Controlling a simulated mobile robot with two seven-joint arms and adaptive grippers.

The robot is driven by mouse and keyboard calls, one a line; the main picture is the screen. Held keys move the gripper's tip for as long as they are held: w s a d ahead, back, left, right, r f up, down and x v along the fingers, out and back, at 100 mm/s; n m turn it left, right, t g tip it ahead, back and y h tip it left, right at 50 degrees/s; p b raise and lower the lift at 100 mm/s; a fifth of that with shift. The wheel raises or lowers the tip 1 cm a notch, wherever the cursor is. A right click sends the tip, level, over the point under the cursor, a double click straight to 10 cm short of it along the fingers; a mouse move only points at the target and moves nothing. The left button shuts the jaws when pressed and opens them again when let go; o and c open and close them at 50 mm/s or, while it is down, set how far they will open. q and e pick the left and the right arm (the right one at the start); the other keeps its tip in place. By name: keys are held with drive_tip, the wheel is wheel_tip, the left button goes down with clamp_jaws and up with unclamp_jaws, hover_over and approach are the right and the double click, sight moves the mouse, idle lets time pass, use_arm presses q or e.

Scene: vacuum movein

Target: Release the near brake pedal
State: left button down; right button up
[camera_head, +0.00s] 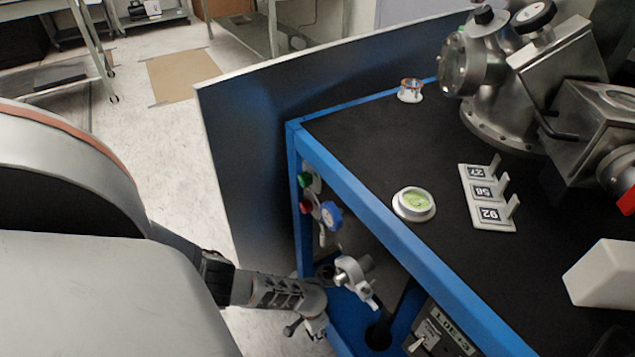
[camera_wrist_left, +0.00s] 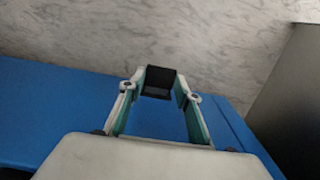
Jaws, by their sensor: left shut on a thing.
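My left arm reaches down from the left in the head view, beside the front corner of the blue-framed bench. My left gripper (camera_head: 317,328) is low at that corner, small and partly hidden in this view. In the left wrist view my left gripper (camera_wrist_left: 160,85) has its white and teal fingers drawn together at a black piece (camera_wrist_left: 161,78), with the blue frame (camera_wrist_left: 60,105) and pale floor beyond. I cannot tell clearly whether this black piece is the near brake pedal. No other brake pedal stands out. My right gripper is not in view.
The bench top (camera_head: 360,140) holds a round green-faced gauge (camera_head: 414,203), a numbered rack (camera_head: 486,200) and a steel chamber (camera_head: 490,90). A dark upright panel (camera_head: 240,130) stands along the bench's far side. Open floor (camera_head: 180,140) lies beyond it.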

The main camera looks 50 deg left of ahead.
use_arm(q)
drive_tip(key=shift+r+g, duration=0.4)
drive_tip(key=shift+g, duration=0.3)
drive_tip(key=c, duration=1.4)
unclamp_jaws()
drive_tip(key=shift+c, duration=0.2)
drive_tip(key=shift+w+r, duration=0.1)
drive_tip(key=shift+r, duration=0.15)
drive_tip(key=shift+r, duration=0.25)
wheel_tip(320, 180, up, 11)
drive_tip(key=shift+w, duration=0.4)
